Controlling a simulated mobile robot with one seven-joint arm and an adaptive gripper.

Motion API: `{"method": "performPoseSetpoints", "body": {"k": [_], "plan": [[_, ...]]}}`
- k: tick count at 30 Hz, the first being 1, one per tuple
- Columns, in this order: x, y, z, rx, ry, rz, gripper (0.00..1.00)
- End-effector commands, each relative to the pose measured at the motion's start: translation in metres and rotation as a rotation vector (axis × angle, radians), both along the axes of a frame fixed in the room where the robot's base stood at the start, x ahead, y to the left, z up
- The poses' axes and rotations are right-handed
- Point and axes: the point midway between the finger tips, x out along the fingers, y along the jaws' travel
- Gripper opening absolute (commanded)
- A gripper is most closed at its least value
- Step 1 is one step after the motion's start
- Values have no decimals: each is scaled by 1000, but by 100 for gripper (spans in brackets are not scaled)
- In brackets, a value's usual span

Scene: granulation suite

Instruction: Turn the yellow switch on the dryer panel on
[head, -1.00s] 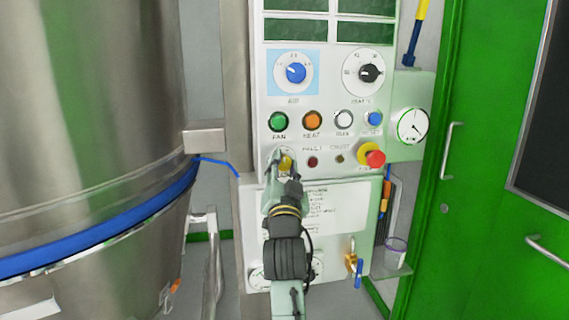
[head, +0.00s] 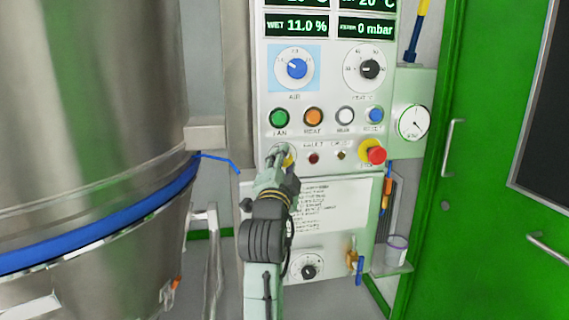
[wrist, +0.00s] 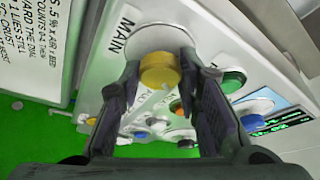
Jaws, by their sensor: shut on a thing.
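The yellow switch (wrist: 160,72) sits on a round white plate marked MAIN in the wrist view. In the head view a little of the yellow switch (head: 290,158) shows at the lower left of the dryer panel (head: 330,92), partly hidden by my gripper. My gripper (head: 280,155) is at the switch, and in the wrist view its two fingers (wrist: 161,76) stand on either side of the yellow knob, shut on it. The panel's green displays (head: 297,25) are lit, with readings such as WET 11.0 % and 0 mbar.
A red emergency button (head: 376,155) on a yellow base is right of the switch. Green, orange, white and blue buttons (head: 279,118) form a row above it. A steel vessel (head: 90,90) stands left, a green door (head: 500,120) right.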

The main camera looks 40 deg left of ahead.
Motion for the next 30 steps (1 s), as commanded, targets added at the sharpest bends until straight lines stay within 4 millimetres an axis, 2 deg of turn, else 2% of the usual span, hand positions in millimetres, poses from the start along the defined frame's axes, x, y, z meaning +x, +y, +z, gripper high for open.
{"method": "performPoseSetpoints", "body": {"k": [10,11,19,30], "plan": [[0,0,0,2,3,1,3],[0,0,0,2,3,1,32],[0,0,0,1,2,0,50],[-3,-2,-1,2,1,0,51]]}}
